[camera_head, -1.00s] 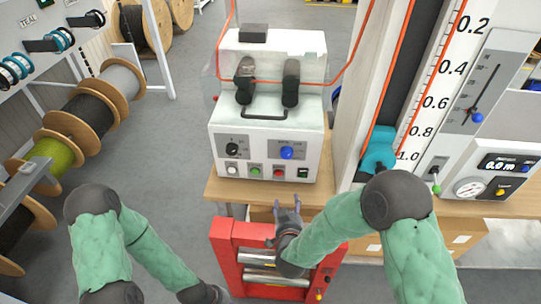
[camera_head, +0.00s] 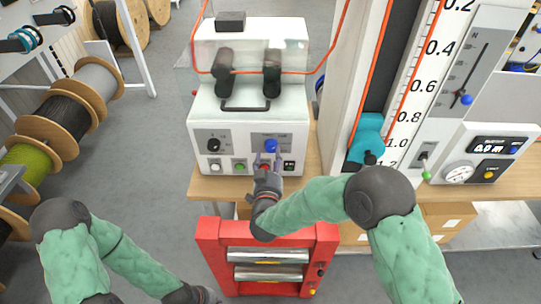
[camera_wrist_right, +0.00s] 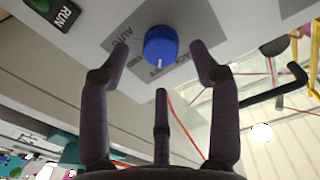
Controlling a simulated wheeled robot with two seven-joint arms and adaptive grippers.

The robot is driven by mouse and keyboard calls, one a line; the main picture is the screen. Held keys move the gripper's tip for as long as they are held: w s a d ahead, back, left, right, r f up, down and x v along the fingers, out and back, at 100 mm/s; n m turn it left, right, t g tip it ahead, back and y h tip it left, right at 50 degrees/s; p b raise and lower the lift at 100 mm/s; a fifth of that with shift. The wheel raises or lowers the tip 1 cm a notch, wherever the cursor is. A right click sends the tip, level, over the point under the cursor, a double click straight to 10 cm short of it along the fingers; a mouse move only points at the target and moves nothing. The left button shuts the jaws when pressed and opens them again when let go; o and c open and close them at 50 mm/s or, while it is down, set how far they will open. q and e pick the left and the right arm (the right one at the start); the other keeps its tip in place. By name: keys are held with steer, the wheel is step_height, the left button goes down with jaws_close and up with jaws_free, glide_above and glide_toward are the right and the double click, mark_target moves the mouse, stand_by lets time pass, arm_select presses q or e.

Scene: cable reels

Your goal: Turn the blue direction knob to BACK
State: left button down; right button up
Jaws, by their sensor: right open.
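The blue direction knob (camera_head: 271,146) sits on a grey plate at the right of the white machine's front panel. In the right wrist view the blue knob (camera_wrist_right: 160,46) shows a pale pointer line on its lower edge, and the word AUTO is readable beside it; other labels are too blurred to read. My right gripper (camera_head: 267,160) is just in front of the panel, right below the knob. In the wrist view its open fingers (camera_wrist_right: 157,62) stand on either side of the knob, apart from it. My left arm is at the lower left; its gripper (camera_head: 200,296) is mostly cut off.
A black knob (camera_head: 213,144) is left of the blue one. The red roller frame (camera_head: 268,262) stands in front of the wooden table (camera_head: 225,188). A measuring column (camera_head: 415,90) stands at right.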

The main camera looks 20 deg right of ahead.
mark_target(271, 147)
steer(key=shift+x, duration=1.4)
steer(key=c, duration=1.1)
steer(key=shift+c, duration=0.2)
steer(key=shift+n, duration=0.3)
steer(key=n+p, duration=0.1)
steer(key=n, duration=0.3)
steer(key=shift+s+f+n+p, duration=0.15)
steer(key=shift+n+p, duration=0.55)
steer(key=shift+n, duration=1.6)
steer(key=shift+f, duration=0.1)
